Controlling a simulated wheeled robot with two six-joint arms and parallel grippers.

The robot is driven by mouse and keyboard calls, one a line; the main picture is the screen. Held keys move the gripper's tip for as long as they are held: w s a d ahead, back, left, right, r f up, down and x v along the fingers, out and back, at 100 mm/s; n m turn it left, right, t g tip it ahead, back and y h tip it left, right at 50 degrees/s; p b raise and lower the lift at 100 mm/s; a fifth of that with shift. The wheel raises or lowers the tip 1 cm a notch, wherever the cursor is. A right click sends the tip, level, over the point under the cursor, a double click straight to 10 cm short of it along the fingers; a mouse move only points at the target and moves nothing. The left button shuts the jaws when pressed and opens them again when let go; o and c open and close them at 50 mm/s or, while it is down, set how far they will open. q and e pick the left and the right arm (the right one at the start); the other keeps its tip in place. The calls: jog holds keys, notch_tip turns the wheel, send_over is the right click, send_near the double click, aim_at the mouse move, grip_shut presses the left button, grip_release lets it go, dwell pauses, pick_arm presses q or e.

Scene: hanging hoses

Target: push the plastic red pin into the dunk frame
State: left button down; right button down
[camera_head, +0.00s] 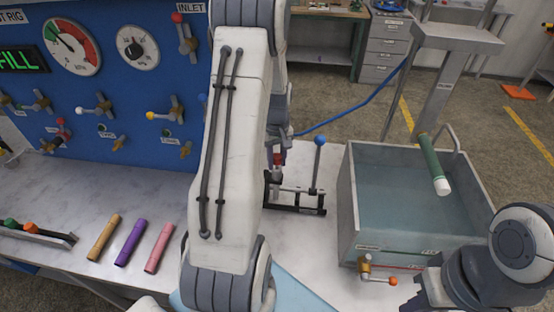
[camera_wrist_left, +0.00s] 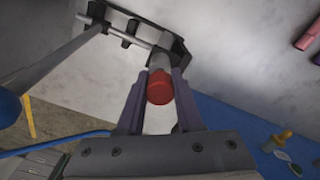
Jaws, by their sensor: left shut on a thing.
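My left gripper (camera_wrist_left: 158,76) is shut on a red cylindrical piece, which looks like the red pin (camera_wrist_left: 160,92). Its round red end faces the left wrist camera, and a grey part beyond it reaches the black bracket of a bench fixture (camera_wrist_left: 178,48). I cannot tell whether they are joined. In the head view the red piece (camera_head: 278,159) shows just right of my left arm, above the fixture (camera_head: 308,209). A tall grey frame (camera_head: 440,85) stands behind the water tank; it may be the dunk frame. My right gripper is out of view.
The fixture has an upright lever with a blue ball (camera_head: 319,140). A green hose (camera_head: 433,162) with a white end lies over the edge of the tank (camera_head: 347,205). Tan, purple and pink tubes (camera_head: 130,242) lie left of my arm. A blue panel (camera_head: 80,75) stands behind.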

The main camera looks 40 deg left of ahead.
aim_at(277, 156)
pick_arm(q)
jog(key=shift+f, duration=0.3)
jog(key=shift+c, duration=2.4)
grip_release()
notch_tip(277, 156, up, 11)
jog(key=shift+f+b, duration=0.2)
jog(key=shift+b, duration=0.85)
